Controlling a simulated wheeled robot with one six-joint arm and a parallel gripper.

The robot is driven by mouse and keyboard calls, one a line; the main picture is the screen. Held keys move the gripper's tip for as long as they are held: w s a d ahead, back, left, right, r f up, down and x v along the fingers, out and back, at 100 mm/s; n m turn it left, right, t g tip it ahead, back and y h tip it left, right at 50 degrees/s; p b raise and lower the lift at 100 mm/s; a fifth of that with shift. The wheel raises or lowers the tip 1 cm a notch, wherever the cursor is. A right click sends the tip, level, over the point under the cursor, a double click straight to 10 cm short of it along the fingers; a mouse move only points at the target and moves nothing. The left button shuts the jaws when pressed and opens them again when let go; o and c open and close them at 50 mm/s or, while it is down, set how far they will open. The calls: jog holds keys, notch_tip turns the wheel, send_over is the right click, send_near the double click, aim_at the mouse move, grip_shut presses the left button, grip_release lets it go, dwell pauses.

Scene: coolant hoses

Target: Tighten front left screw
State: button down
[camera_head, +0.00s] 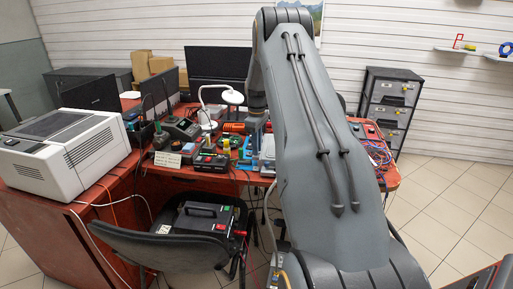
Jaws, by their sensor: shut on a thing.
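My arm rises from the bottom right and bends over the red-brown desk (225,181). Its wrist hangs down to my gripper (254,124), which is small and dark over the cluttered middle of the desk. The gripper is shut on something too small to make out. Just below it are blue and grey parts (248,148), where the coolant-hose work seems to be. I cannot make out the front left screw, and I cannot tell whether the held thing touches the parts. My arm hides part of the desk to the right.
A white printer (65,150) stands on the desk's left part. A dark chair (165,248) with a black case (205,217) on it is in front. A white lamp (232,97) stands behind the clutter. A drawer cabinet (390,105) is at the back right; the floor at right is clear.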

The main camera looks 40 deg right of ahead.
jog(key=shift+m, duration=0.3)
jog(key=m+b, duration=0.1)
jog(key=m, duration=0.2)
jog(key=shift+m+b, duration=0.35)
jog(key=shift+m, duration=0.05)
jog(key=m+b, duration=0.1)
jog(key=m, duration=0.3)
jog(key=shift+m, duration=0.3)
jog(key=m+b, duration=0.1)
jog(key=m, duration=0.3)
jog(key=shift+a, duration=0.1)
jog(key=shift+m+b, duration=0.5)
jog(key=shift+m, duration=1.7)
jog(key=c, duration=1.7)
grip_release()
